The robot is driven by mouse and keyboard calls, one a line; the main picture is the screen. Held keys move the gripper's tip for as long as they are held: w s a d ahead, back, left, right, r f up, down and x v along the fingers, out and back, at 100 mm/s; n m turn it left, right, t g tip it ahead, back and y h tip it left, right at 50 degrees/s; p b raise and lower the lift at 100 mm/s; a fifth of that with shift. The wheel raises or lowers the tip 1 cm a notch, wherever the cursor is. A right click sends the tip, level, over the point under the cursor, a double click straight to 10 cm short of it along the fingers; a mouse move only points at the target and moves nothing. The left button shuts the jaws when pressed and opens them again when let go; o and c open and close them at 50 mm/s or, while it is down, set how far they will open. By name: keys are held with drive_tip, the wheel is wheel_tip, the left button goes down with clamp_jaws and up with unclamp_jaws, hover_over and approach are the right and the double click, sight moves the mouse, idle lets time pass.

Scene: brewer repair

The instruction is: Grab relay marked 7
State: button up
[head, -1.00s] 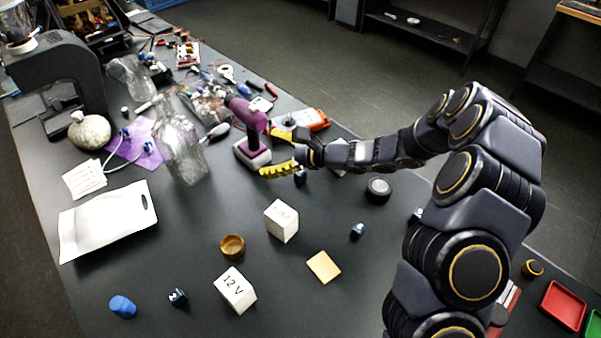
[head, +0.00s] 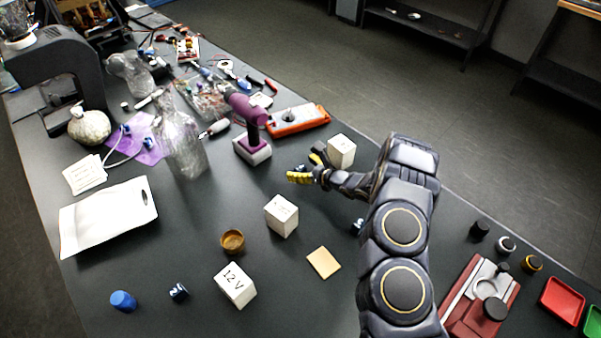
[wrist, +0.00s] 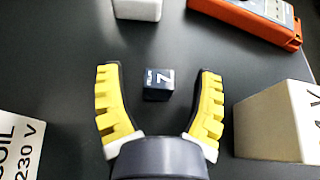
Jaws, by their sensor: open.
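A small dark blue relay cube (wrist: 157,83) sits on the table between and slightly ahead of my gripper's fingers in the wrist view. Its top has "RELAY" lettering and a white figure shaped like a Z; I cannot tell whether it is a 7 or a 2. My gripper (wrist: 158,88) is open, with a yellow finger on each side of the relay and gaps to both. In the head view my gripper (head: 305,167) is low near the purple drill. Another relay (head: 179,291) lies at the front left, and another (head: 357,226) is partly hidden beside my arm.
A white "COIL 230 V" block (wrist: 18,145) is left of my gripper and another white block (wrist: 277,122) is right. The purple drill (head: 250,130) and orange meter (head: 298,119) stand beyond. A wooden cup (head: 232,241) and 12 V block (head: 235,287) are nearer.

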drive_tip(key=shift+x, duration=0.8)
clamp_jaws()
